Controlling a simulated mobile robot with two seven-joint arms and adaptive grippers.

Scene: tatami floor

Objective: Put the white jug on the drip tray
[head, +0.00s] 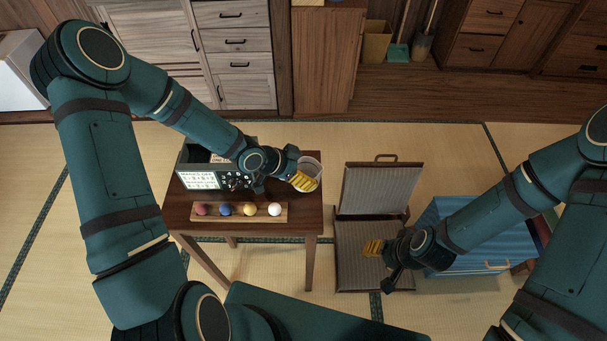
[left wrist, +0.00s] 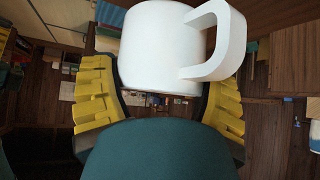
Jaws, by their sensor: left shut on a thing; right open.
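The white jug (left wrist: 165,45) with its squared handle fills the upper middle of the left wrist view, between the yellow fingers. My left gripper (head: 304,181) is shut on the jug, above the right edge of the small wooden table. In the head view only part of the jug (head: 313,166) shows past the fingers. My right gripper (head: 373,248) is open and empty above an open ribbed case. I cannot make out a drip tray for certain; a dark machine (head: 198,180) with a white printed panel stands on the table, partly hidden by my left arm.
The open grey case (head: 378,190) and a blue box (head: 470,257) stand right of the table. Drawers line the back wall. Tatami floor (head: 380,140) behind the case is clear.

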